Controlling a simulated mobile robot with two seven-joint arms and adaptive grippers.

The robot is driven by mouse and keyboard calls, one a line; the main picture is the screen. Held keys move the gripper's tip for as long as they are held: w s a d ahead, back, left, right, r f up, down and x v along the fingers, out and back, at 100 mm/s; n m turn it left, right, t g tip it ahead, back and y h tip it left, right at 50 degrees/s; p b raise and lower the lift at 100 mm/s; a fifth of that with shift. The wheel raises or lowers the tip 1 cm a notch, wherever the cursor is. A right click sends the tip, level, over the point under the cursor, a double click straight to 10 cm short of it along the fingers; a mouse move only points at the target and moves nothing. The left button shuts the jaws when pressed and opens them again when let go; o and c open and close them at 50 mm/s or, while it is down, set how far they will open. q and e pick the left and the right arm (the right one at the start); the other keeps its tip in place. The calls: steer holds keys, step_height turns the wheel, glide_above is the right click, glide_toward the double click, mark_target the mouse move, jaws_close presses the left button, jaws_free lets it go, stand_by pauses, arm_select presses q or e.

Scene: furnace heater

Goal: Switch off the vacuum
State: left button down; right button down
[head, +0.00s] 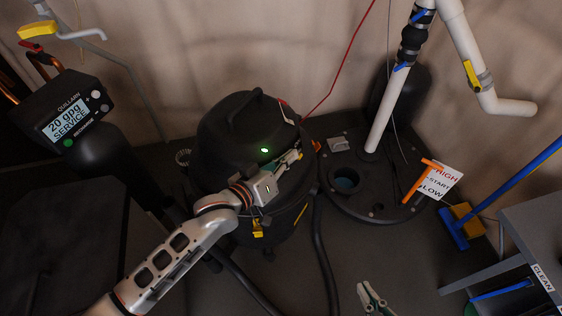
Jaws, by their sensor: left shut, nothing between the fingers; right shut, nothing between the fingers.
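The vacuum (245,122) is a black, round canister with a domed lid and a top handle, standing on the dark floor in the middle of the head view. A small green light (265,150) glows on the front of its lid. My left gripper (296,156) is shut and empty, at the right front of the lid, close beside the green light. I cannot tell whether it touches the vacuum. It hides part of the lid's front, and I cannot make out a switch there. My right gripper (372,294) shows only its fingers at the bottom edge, shut and empty, apart from the vacuum.
A black hose (325,255) runs down from the vacuum. A display unit (68,118) stands left; a blue broom (500,190) and grey shelf (535,235) stand right.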

arm_select(q)
steer(key=shift+w+d, duration=0.2)
steer(key=shift+w, duration=0.1)
arm_select(e)
steer(key=shift+w+a+r, duration=0.15)
steer(key=shift+w+r, duration=0.25)
steer(key=shift+r, duration=0.05)
arm_select(q)
steer(key=shift+r, duration=0.15)
